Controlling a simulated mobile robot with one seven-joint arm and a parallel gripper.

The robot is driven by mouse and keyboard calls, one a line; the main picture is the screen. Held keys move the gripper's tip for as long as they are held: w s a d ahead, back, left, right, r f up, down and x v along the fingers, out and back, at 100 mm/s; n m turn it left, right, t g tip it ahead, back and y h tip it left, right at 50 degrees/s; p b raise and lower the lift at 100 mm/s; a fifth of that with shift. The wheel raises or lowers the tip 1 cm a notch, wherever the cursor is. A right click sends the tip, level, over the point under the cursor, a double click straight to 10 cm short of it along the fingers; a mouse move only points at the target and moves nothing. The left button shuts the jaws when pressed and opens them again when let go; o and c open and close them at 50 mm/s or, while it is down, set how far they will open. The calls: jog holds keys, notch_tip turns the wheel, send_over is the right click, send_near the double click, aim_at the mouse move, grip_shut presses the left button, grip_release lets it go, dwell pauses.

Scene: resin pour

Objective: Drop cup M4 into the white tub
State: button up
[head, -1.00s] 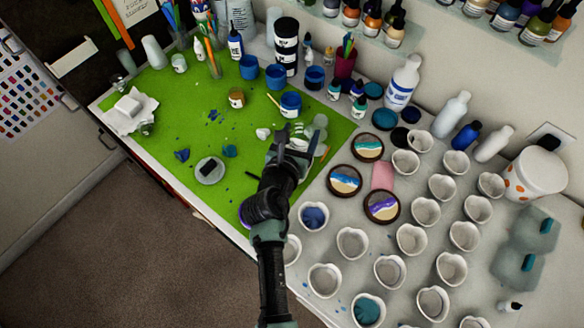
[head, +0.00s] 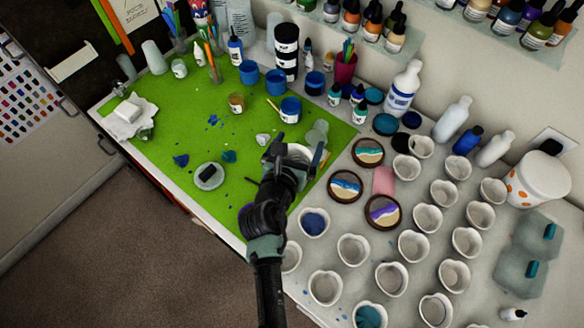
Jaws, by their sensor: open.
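My gripper (head: 297,157) is open over the right part of the green mat (head: 215,150). A white cup (head: 301,150) shows between and behind its fingers, mostly hidden by them. I cannot tell whether the fingers touch it. No label M4 is readable on any cup. Many white cups, such as one holding blue (head: 313,222), stand in rows on the grey table right of my arm. A white tub with orange spots (head: 540,178) stands at the far right by the wall, with a dark thing at its top.
Blue-lidded jars (head: 290,108) and a black-and-white canister (head: 286,48) stand behind the gripper. Clear cups (head: 317,133) are close on its right. The mat's left-middle is fairly clear.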

jog(key=b+v, duration=0.1)
jog(key=v, duration=1)
jog(key=shift+s+r, duration=0.2)
jog(key=shift+a, duration=0.15)
jog(key=w+d+r+m+t+y+b, duration=0.1)
jog(key=w+r+m+t, duration=0.25)
jog(key=r+m, duration=0.9)
jog(key=w+r+m+t+b, duration=0.1)
jog(key=w+r+m+t, duration=0.35)
jog(key=r, duration=1.25)
jog(key=s+r+m+t, duration=0.2)
jog(key=r+m, duration=0.3)
jog(key=r, duration=0.3)
jog(key=s+d+r+m+t+y, duration=0.1)
jog(key=s+r+m+t, duration=0.1)
jog(key=s+r+m, duration=0.3)
jog(key=s+d+r+m+t+y, duration=0.1)
jog(key=s+r+m, duration=0.3)
jog(key=r, duration=0.7)
jog(key=shift+m+t+b, duration=0.4)
jog(key=shift+m+t, duration=0.2)
jog(key=shift+m, duration=0.5)
